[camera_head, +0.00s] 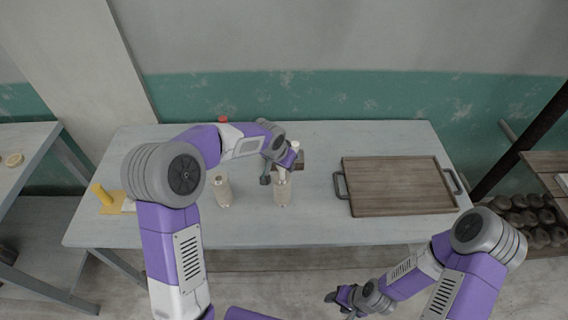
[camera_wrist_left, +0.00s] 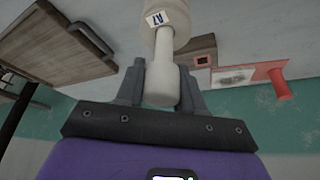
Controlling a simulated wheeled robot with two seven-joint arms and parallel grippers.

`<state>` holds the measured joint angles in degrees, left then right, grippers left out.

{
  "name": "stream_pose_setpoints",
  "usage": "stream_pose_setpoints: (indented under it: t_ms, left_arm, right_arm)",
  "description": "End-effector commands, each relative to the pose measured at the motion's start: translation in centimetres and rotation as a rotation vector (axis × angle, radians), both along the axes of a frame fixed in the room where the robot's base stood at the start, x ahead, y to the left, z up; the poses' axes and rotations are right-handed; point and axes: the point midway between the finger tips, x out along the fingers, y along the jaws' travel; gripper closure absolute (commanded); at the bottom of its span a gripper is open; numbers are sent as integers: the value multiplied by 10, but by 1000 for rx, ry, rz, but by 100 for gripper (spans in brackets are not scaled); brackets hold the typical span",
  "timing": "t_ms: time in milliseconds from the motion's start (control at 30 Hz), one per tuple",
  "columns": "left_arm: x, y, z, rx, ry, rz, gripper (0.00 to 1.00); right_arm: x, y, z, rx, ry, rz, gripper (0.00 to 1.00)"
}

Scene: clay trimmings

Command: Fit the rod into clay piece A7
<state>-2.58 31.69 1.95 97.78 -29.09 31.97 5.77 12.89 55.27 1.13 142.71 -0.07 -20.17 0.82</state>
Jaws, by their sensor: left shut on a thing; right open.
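My left gripper (camera_head: 281,170) is above the middle of the table, shut on the pale rod (camera_wrist_left: 160,84). The rod's thick end sits between the two fingers in the left wrist view. Its thinner part runs to the clay piece A7 (camera_wrist_left: 168,12), a pale upright piece with an A7 label. In the head view this piece (camera_head: 282,193) stands on the table directly under my left gripper. The rod's far end meets the piece's top; how deep it sits is hidden. My right gripper (camera_head: 344,297) is open and empty in front of the table.
Another pale clay piece (camera_head: 222,191) stands to the left. A wooden tray (camera_head: 400,186) lies at right. A yellow holder (camera_head: 107,202) is at the left edge, and a red one (camera_wrist_left: 255,73) is at the back. A brown block (camera_wrist_left: 203,52) sits behind the piece.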

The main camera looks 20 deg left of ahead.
Motion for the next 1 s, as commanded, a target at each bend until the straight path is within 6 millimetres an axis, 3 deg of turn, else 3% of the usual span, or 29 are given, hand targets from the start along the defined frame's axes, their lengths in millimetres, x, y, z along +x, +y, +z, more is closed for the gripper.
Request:
stream_pose_setpoints:
  t_ms: [167, 200, 333, 733, 1000]
  left_arm:
    - [0, 0, -4, 0, 0, 0, 99]
    - [0, 0, -3, 0, 0, 0, 58]
    - [0, 0, -3, 0, 0, 0, 38]
    - [-1, 0, 4, 0, -1, 0, 37]
    - [-20, 6, 54, 1, -4, 1, 37]
  right_arm:
    - [0, 0, -4, 0, 0, 0, 47]
    - [0, 0, -3, 0, 0, 0, 47]
    - [0, 0, -2, 0, 0, 0, 47]
    - [0, 0, 2, 0, 0, 0, 47]
    - [0, 0, 7, 0, 0, 0, 47]
